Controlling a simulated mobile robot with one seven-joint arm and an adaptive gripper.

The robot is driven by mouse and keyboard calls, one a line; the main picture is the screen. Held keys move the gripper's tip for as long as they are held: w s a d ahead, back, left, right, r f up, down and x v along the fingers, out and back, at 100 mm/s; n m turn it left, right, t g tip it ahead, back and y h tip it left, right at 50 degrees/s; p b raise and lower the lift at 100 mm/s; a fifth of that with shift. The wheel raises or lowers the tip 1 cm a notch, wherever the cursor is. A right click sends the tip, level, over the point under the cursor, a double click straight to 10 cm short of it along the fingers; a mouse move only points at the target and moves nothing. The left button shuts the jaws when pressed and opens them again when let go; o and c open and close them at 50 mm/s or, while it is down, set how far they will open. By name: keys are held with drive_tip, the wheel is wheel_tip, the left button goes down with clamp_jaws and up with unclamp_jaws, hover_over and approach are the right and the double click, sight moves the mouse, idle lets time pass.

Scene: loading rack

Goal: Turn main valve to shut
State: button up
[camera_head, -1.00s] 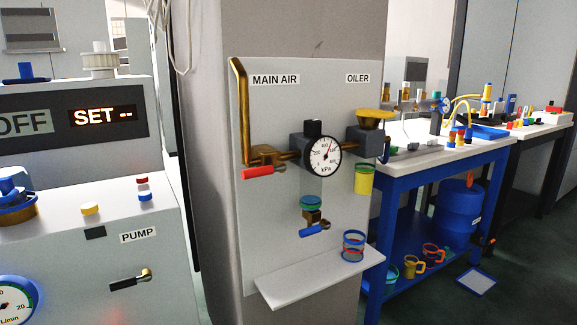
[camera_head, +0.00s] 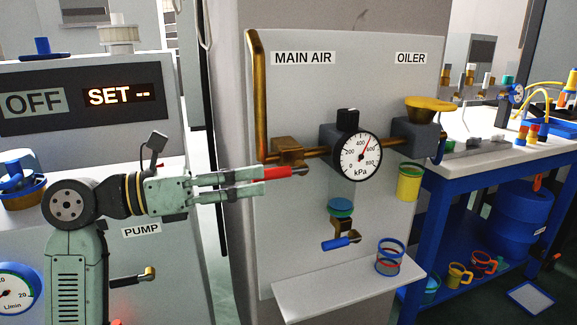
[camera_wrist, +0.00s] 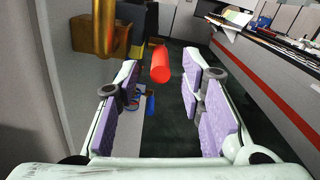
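The main air valve (camera_head: 287,152) is a brass body on the panel under the MAIN AIR label. Its red lever handle (camera_head: 279,173) points left, roughly level, towards my gripper. My gripper (camera_head: 262,181) reaches in from the left with its two fingers apart and their tips at the handle's free end. In the wrist view the red handle (camera_wrist: 160,64) shows in the gap between the purple finger pads (camera_wrist: 158,98), just ahead of them. Nothing is gripped. Whether a finger touches the handle cannot be told.
A pressure gauge (camera_head: 357,157), an oiler (camera_head: 418,135) and a blue-handled drain valve (camera_head: 340,243) are right of the valve. A small shelf (camera_head: 330,287) juts out below, carrying a ringed cup (camera_head: 390,257). The pump cabinet (camera_head: 190,250) stands left, a blue bench (camera_head: 440,190) right.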

sight(284, 171)
drive_tip(key=p+x, duration=0.1)
drive_tip(key=x, duration=0.6)
drive_tip(key=shift+a, duration=0.1)
drive_tip(key=shift+c, duration=0.5)
clamp_jaws()
